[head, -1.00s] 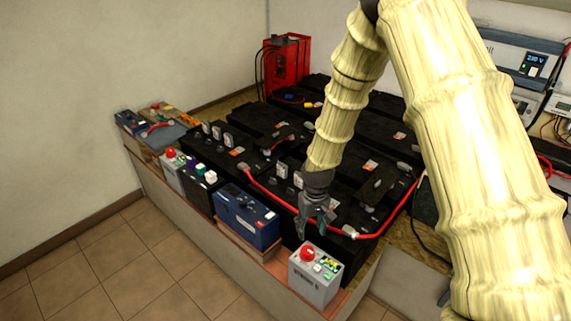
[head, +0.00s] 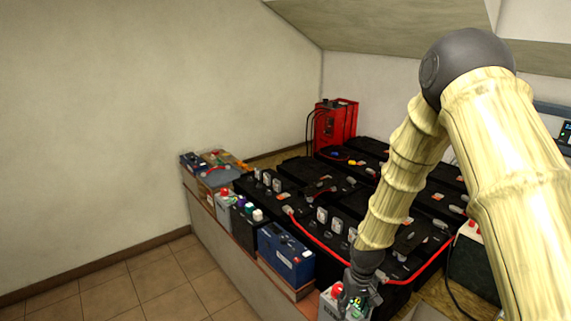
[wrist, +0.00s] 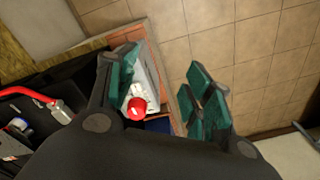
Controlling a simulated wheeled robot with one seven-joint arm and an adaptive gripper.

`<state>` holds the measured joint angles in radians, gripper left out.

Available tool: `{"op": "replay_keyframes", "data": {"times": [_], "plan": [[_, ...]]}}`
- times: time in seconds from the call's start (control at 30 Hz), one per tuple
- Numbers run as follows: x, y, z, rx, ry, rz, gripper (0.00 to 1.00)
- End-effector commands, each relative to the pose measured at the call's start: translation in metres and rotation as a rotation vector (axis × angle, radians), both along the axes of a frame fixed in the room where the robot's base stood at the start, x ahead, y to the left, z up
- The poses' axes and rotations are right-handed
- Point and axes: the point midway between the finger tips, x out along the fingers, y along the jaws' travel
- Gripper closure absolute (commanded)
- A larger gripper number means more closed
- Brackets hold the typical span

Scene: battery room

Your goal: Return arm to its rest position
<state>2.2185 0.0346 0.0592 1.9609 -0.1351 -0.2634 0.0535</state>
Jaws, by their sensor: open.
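My gripper (head: 362,296) hangs at the lower middle of the head view, at the end of my bent arm. In the wrist view its teal-padded fingers (wrist: 165,95) stand apart, with nothing held between them. A grey box with a red knob (head: 328,306) is just below and behind the gripper in the head view, partly hidden by it. In the wrist view the red knob (wrist: 136,108) shows close beside the left finger; whether they touch I cannot tell.
Large black batteries (head: 300,183) joined by a red cable (head: 318,243) fill the bench. A blue battery (head: 286,254) stands near its front edge. A red unit (head: 335,126) stands at the back corner. The tiled floor (head: 150,280) at left is clear.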

Motion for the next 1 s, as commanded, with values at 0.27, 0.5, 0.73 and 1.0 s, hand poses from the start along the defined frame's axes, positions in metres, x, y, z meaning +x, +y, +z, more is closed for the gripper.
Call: {"op": "replay_keyframes", "data": {"times": [0.27, 0.5, 0.73, 1.0], "plan": [[-0.039, 0.001, -0.042, 0.012, 0.006, -0.013, 0.49], [-0.095, -0.003, -0.088, 0.022, 0.011, -0.037, 0.49], [-0.197, -0.010, -0.143, 0.023, 0.016, -0.074, 0.49], [-0.314, -0.023, -0.169, -0.007, 0.011, -0.115, 0.49]]}}
